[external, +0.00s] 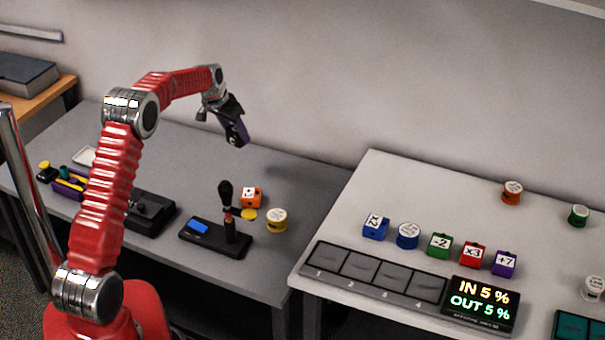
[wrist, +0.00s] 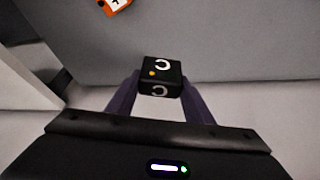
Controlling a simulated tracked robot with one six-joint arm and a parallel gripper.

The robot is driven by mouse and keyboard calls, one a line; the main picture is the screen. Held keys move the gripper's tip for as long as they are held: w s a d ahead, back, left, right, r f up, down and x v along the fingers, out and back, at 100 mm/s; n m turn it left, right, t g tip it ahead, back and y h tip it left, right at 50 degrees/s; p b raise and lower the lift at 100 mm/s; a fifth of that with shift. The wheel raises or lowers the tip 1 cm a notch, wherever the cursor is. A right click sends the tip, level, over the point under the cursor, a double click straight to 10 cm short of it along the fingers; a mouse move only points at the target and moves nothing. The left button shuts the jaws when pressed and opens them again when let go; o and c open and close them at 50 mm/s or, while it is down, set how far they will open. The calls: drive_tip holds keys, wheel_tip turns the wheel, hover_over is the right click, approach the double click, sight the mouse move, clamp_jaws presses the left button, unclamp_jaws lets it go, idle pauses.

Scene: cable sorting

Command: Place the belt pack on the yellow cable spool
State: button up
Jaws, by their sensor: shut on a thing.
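My gripper (external: 238,138) is raised above the back of the grey table, near the wall. In the wrist view its purple fingers (wrist: 160,92) are shut on a small black box (wrist: 161,68) with white curved marks and an orange dot, which I take to be the belt pack. In the external view the box is hard to tell from the dark gripper. The yellow cable spool (external: 277,220), with a white top, stands upright on the grey table, below and right of my gripper and apart from it. Its top looks bare.
An orange block (external: 251,197), a yellow disc (external: 248,214) and a black stand with an upright handle (external: 228,225) are close to the yellow spool. The white table (external: 345,215) at right holds numbered slots, coloured blocks, spools and a display (external: 480,302).

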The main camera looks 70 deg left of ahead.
drive_tip(key=w+d+r+m, duration=0.1)
drive_tip(key=w+d+r, duration=0.15)
drive_tip(key=d, duration=0.55)
drive_tip(key=w+d+r+m, duration=0.1)
drive_tip(key=w+d, duration=0.3)
drive_tip(key=d, duration=0.3)
drive_tip(key=s+d+f, duration=0.2)
drive_tip(key=d, duration=0.8)
drive_tip(key=shift+d+f+h, duration=0.3)
drive_tip(key=shift+f, duration=0.1)
approach(282, 212)
drive_tip(key=shift+w+a+f, duration=0.3)
drive_tip(key=shift+w+a, duration=0.1)
drive_tip(key=shift+w, duration=0.35)
drive_tip(key=shift+f, duration=0.1)
drive_tip(key=shift+f, duration=1.75)
